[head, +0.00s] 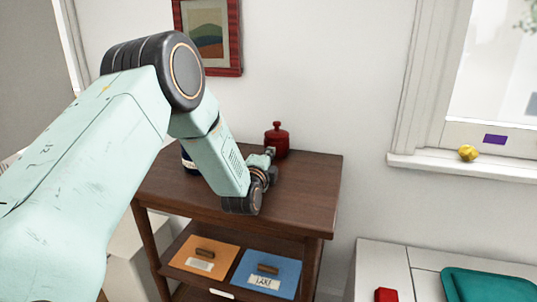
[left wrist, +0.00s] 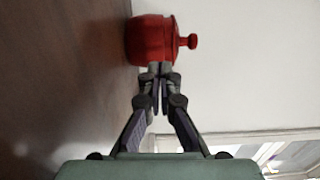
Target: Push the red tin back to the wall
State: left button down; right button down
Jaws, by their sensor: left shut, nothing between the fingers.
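The red tin (head: 277,139) has a knobbed lid and stands upright near the back edge of the brown wooden table (head: 305,190), close to the white wall (head: 330,80). It also shows in the left wrist view (left wrist: 150,40), where the picture is turned sideways. My left gripper (head: 270,153) is low over the tabletop at the front of the tin. Its fingers (left wrist: 157,68) are shut and empty, with the tips at the tin's side; I cannot tell for sure whether they touch. The right gripper is not in view.
A dark blue jar (head: 187,160) stands left of my forearm, partly hidden. A window sill (head: 470,168) with a yellow ball (head: 468,153) is at right. The tabletop's right side is clear.

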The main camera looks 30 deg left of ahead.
pick_arm(q)
jog(key=shift+s+d+r, duration=0.1)
jog(key=shift+s, duration=0.1)
jog(key=p+v, duration=0.3)
jog(key=v, duration=0.6)
jog(key=shift+s+d, duration=0.1)
jog(key=shift+s, duration=0.3)
jog(key=shift+s, duration=0.1)
jog(key=shift+s, duration=0.1)
